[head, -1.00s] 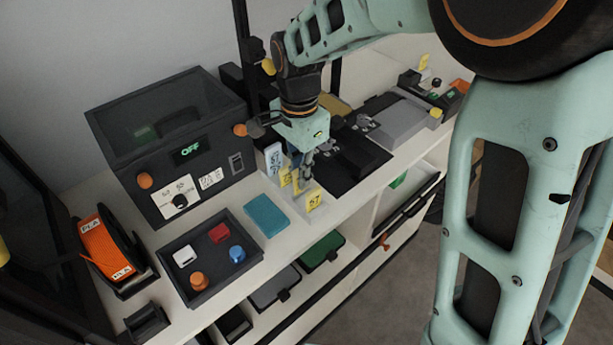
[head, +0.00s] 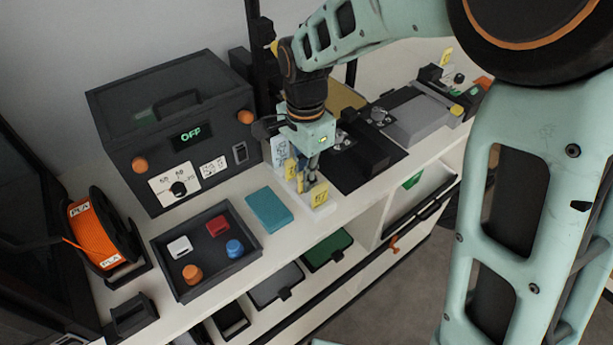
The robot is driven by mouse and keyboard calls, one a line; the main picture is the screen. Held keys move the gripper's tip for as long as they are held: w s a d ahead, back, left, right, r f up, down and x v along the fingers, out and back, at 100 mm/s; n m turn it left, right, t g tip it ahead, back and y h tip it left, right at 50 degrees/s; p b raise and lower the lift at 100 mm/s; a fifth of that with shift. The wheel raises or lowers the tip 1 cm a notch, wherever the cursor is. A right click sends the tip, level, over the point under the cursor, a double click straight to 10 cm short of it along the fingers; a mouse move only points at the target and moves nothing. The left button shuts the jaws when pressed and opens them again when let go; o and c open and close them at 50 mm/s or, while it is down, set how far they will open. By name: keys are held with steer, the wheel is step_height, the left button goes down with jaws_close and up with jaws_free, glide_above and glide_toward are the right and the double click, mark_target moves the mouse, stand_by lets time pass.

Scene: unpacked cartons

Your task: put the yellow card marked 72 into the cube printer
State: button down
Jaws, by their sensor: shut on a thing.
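My gripper (head: 313,172) points down into a small white card rack (head: 322,209) on the shelf top. It is shut on what looks like a yellow card among the rack's cards; its fingers hide most of it and its number is unreadable. A yellow card marked 67 (head: 320,195) stands at the front of the rack. Another yellow card (head: 291,168) and a pale blue-white card (head: 280,150) stand behind. No number 72 can be read. A dark framed enclosure (head: 30,220) at the left edge may be the cube printer; its inside and any card slot are not clear.
A dark box reading OFF (head: 190,133) stands left of the rack. In front are a teal block (head: 268,210), a black tray (head: 250,248) with small coloured parts, and an orange PLA spool (head: 95,235). Dark and grey equipment (head: 415,120) stands right of the rack.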

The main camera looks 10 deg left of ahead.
steer(key=c, duration=2.1)
jaws_free()
steer(key=shift+f, duration=0.15)
